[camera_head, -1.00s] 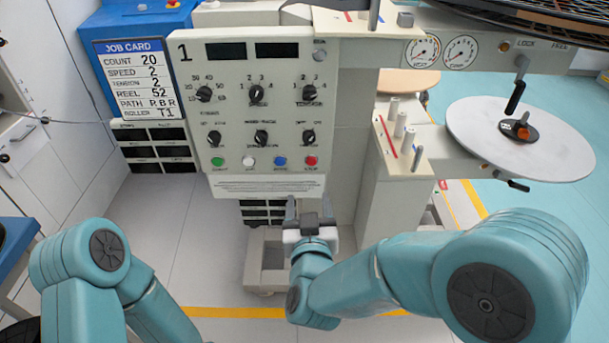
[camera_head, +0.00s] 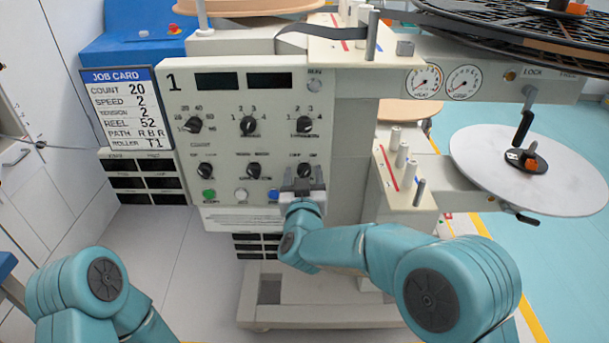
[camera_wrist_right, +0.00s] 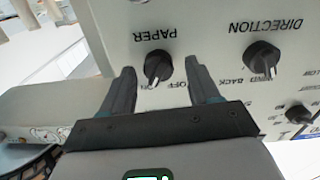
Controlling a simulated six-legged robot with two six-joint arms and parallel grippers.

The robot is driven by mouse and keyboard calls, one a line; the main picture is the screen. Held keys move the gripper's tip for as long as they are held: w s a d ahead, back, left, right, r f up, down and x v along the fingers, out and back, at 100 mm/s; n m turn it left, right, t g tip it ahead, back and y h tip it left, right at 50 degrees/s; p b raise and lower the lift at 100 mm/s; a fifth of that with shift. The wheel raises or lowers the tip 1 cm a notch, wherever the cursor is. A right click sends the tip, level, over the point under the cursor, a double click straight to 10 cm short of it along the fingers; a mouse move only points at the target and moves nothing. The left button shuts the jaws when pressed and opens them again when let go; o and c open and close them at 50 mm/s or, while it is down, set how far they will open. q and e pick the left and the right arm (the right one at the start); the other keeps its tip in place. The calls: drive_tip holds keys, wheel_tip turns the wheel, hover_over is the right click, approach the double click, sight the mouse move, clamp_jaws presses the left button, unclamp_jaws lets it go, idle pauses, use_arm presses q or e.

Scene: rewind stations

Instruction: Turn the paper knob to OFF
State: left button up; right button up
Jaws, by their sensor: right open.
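The paper knob (camera_wrist_right: 157,66) is a round black knob on the pale control panel, under the label PAPER, which reads upside down in the right wrist view. Its pointer seems to be on the ON side, beside the OFF mark. My right gripper (camera_wrist_right: 159,68) is open, with one dark finger on each side of the knob; I cannot tell whether they touch it. In the head view my right gripper (camera_head: 303,182) is at the panel's lower right, just below the paper knob (camera_head: 304,169). My left gripper is out of view.
The direction knob (camera_wrist_right: 262,58) is beside the paper knob. Coloured buttons, including a green one (camera_head: 209,196), line the panel's bottom, partly hidden by my right gripper. A roller block (camera_head: 402,180) and a white disc (camera_head: 530,172) stand to the right.

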drive_tip(key=shift+w, duration=0.15)
drive_tip(key=c, duration=1)
drive_tip(key=shift+c, duration=0.2)
drive_tip(key=shift+n, duration=0.3)
drive_tip(key=shift+r+n+p, duration=0.15)
drive_tip(key=shift+n+p, duration=0.65)
drive_tip(key=shift+p, duration=0.05)
drive_tip(key=n+p, duration=0.1)
drive_tip(key=n, duration=0.1)
drive_tip(key=shift+n+p, duration=0.3)
drive_tip(key=shift+n, duration=0.1)
drive_tip(key=n+p, duration=0.1)
drive_tip(key=n, duration=0.2)
drive_tip(key=shift+p, duration=0.3)
drive_tip(key=shift+a+n+p, duration=0.1)
drive_tip(key=shift+n+p, duration=0.55)
drive_tip(key=shift+n, duration=1.25)
drive_tip(key=shift+f, duration=0.2)
